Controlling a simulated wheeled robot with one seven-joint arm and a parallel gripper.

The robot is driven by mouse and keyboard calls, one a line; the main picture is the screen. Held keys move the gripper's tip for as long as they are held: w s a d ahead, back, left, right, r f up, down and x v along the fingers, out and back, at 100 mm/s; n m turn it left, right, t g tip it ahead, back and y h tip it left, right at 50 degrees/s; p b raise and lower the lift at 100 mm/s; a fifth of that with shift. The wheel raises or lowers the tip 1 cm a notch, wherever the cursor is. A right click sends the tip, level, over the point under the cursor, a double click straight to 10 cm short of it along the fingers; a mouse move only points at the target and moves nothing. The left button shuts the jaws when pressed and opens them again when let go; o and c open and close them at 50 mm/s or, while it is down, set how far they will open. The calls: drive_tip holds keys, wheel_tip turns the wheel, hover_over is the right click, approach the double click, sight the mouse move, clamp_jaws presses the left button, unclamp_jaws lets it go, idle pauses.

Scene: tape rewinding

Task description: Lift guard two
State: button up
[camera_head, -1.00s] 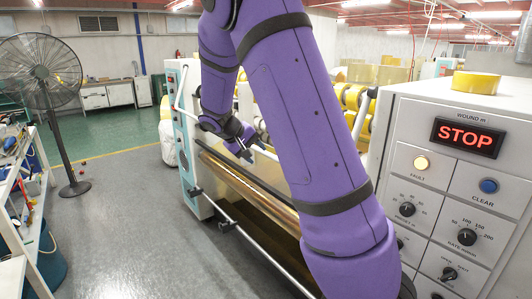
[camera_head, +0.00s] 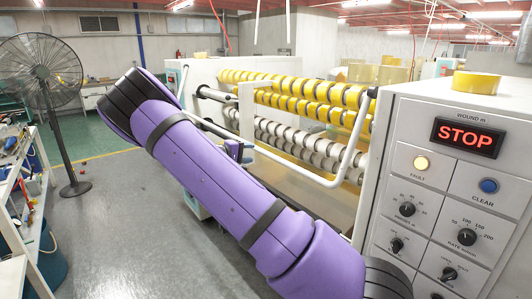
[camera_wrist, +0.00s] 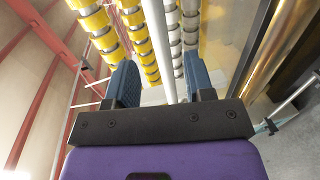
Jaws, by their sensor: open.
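A white tubular guard bar (camera_head: 300,177) runs across the front of the machine in the head view, bent up at its right end toward the control cabinet. I cannot tell which guard is numbered two. In the wrist view my gripper (camera_wrist: 162,82) is open, with its two blue-grey fingers apart. A pale bar (camera_wrist: 158,35) runs lengthwise through the gap between the fingers in that view. I cannot tell whether it lies between them in depth or beyond them, and no grip on it shows. In the head view my gripper is mostly hidden behind my purple arm.
Yellow tape rolls (camera_head: 305,92) and paler rolls (camera_head: 300,138) sit in rows behind the guard bar. The control cabinet (camera_head: 450,170) at right shows a red STOP sign. A fan (camera_head: 42,75) and a shelf (camera_head: 22,185) stand at left. Grey floor is open between.

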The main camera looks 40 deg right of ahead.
drive_tip(key=d+f, duration=0.1)
drive_tip(key=d, duration=0.7)
drive_tip(key=shift+s+d+f, duration=0.25)
drive_tip(key=shift+d+f, duration=0.1)
drive_tip(key=shift+f, duration=0.05)
clamp_jaws()
